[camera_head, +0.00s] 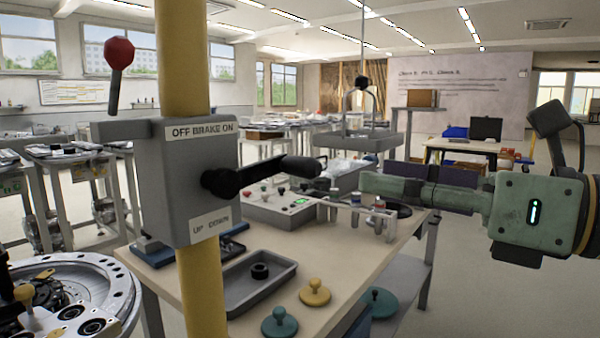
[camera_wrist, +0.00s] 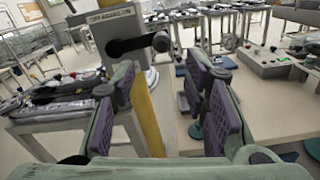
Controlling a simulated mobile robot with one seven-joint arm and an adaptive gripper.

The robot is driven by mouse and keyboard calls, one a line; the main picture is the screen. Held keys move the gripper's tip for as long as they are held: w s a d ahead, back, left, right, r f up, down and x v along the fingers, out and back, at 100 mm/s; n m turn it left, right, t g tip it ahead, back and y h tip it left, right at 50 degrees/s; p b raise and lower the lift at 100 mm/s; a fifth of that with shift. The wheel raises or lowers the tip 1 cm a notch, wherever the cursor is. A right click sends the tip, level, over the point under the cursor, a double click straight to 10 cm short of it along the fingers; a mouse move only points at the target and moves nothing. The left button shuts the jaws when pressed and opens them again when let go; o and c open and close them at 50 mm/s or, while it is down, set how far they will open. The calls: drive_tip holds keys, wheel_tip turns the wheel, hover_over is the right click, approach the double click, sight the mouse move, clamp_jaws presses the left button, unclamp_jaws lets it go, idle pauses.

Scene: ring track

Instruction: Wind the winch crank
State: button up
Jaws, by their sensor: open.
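The winch (camera_head: 190,180) is a grey box on a yellow post, labelled "OFF BRAKE ON" and "UP DOWN". Its black crank (camera_head: 237,180) points right, and its dark handle knob (camera_head: 300,168) is at the arm's end. A brake lever with a red ball (camera_head: 118,53) stands up at the box's left. My gripper (camera_head: 368,186) is open and empty to the right of the knob, apart from it in the picture. In the wrist view the crank knob (camera_wrist: 161,42) appears ahead of the open fingers (camera_wrist: 163,72), roughly between their tips.
A workbench (camera_head: 345,262) lies below, with a grey tray (camera_head: 258,285), a control box (camera_head: 283,207) and yellow and teal knobbed discs (camera_head: 314,292). A grey hanging frame (camera_head: 362,110) is on a cable behind. A large metal ring (camera_head: 95,285) is at lower left.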

sight(319, 171)
drive_tip(key=p+x, duration=0.2)
drive_tip(key=x, duration=0.8)
drive_tip(key=shift+w+a, duration=0.1)
drive_tip(key=shift+w, duration=0.15)
drive_tip(key=shift+c, duration=0.2)
clamp_jaws()
idle(0.3)
